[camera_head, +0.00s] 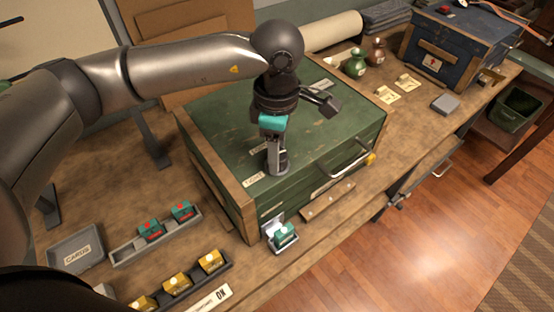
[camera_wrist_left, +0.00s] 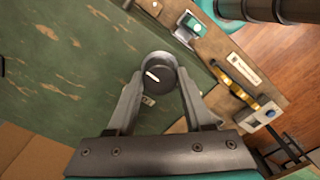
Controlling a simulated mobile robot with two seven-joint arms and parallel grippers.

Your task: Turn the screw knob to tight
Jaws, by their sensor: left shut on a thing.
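The screw knob (camera_wrist_left: 160,75) is a dark round cap with a white pointer line, on the top of a green wooden chest (camera_head: 222,125). In the head view the knob (camera_head: 278,168) shows only in part below my gripper. My left gripper (camera_head: 276,155) points down at it from above. In the left wrist view its two grey fingers (camera_wrist_left: 158,88) stand on either side of the knob and are shut on it. The white line slants from upper left to lower right. A small pale label (camera_head: 254,181) lies beside the knob; its lettering is too small to read surely. My right gripper is not in view.
The chest has a metal handle (camera_head: 345,160) at its front edge. A small box with a teal item (camera_head: 285,236) stands before it. Trays with red-teal (camera_head: 150,228) and yellow blocks (camera_head: 177,284) lie at left. Vases (camera_head: 355,65) and a blue chest (camera_head: 450,48) stand at right.

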